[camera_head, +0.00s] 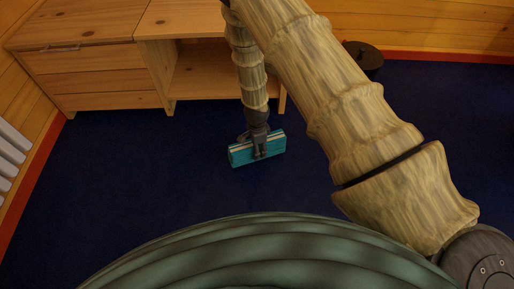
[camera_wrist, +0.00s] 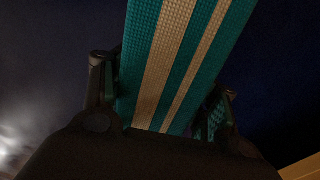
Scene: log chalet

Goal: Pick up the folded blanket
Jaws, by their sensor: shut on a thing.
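The folded blanket (camera_head: 240,155) is a small teal block with pale stripes. In the head view it is at the centre, in front of the wooden furniture, with my gripper (camera_head: 260,150) over its middle. In the wrist view the blanket (camera_wrist: 180,60) shows its teal and cream stripes and woven texture. It lies between the two fingers of my gripper (camera_wrist: 163,105), which are shut on it from both sides. Whether the blanket touches the floor or hangs just above it, I cannot tell.
A wooden drawer unit (camera_head: 105,85) and an open wooden desk (camera_head: 205,78) stand behind the blanket. A dark round object (camera_head: 365,56) is at the back right. A white radiator (camera_head: 10,150) is at the left wall. The blue carpet (camera_head: 120,175) around the blanket is clear.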

